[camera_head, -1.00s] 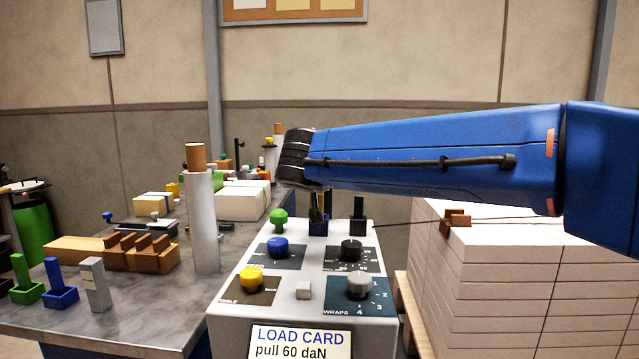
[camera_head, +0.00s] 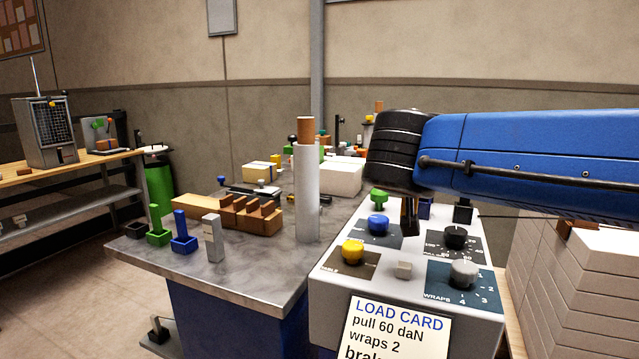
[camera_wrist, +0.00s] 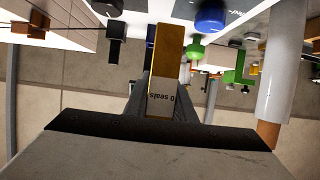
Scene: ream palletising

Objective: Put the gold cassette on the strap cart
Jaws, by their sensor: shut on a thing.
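The gold cassette (camera_wrist: 168,52) is a narrow gold block with a white label reading "0 seals", seen in the wrist view. My gripper (camera_wrist: 165,85) is shut on it, with dark fingers on either side. I cannot tell which thing in view, if any, is the strap cart.
The console (camera_head: 330,290) carries several knobs and a load card (camera_head: 398,328). Left of it, a grey worktop (camera_head: 262,258) holds a white roll (camera_head: 307,195), a wooden block (camera_head: 228,214) and coloured holders. A wooden bench (camera_head: 70,172) stands far left, beyond open floor. White reams (camera_head: 570,262) are stacked right.

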